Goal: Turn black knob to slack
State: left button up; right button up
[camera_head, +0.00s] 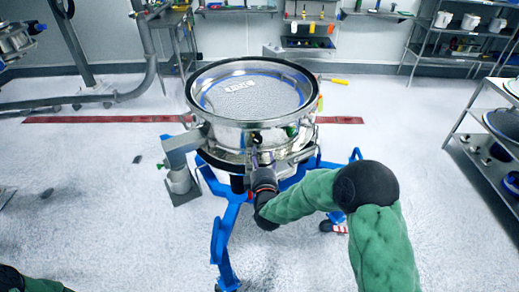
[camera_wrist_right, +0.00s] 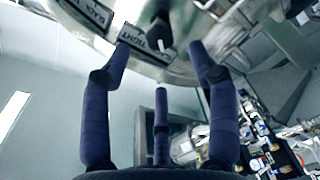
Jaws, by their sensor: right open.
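The round steel sifter (camera_head: 232,133) stands on a blue frame, with pale powder on its mesh. The black knob (camera_head: 257,137) is on the front of its side wall, and it also shows in the right wrist view (camera_wrist_right: 159,32). There it is beside a label reading TIGHT (camera_wrist_right: 133,40), with a label reading SLACK (camera_wrist_right: 95,12) further left. My right gripper (camera_head: 257,158) is at the sifter's front, just below the knob. In the wrist view its fingers (camera_wrist_right: 160,58) are spread, with the knob between and beyond the tips. Contact is not clear. My left gripper is out of view.
The blue frame (camera_head: 229,235) spreads its legs over the pale floor. A steel motor-like part (camera_head: 180,180) hangs at the sifter's left. Shelving (camera_head: 500,150) stands at the right edge. The floor in front is mostly clear.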

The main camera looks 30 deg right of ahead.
jog(key=shift+v, duration=2.35)
jog(key=s+a+f+m+g+y, duration=0.2)
jog(key=a+f+g+y, duration=0.3)
jog(key=f, duration=0.6)
jog(key=s+a+f+m+g+y, duration=0.1)
jog(key=a+f+m+g+y, duration=0.15)
jog(key=a+f, duration=0.6)
jog(key=s+a+f+m+g+y, duration=0.2)
jog(key=s+a+f+g, duration=0.2)
jog(key=s+f, duration=0.3)
jog(key=s+a+f+m+g+y, duration=0.2)
jog(key=s+f, duration=0.6)
jog(key=s, duration=0.4)
jog(key=a+m+g, duration=0.1)
jog(key=a+g, duration=0.1)
jog(key=a, duration=0.1)
jog(key=shift+a+f, duration=0.2)
jog(key=shift+a, duration=0.2)
jog(key=shift+s+m, duration=0.1)
jog(key=shift+m, duration=0.15)
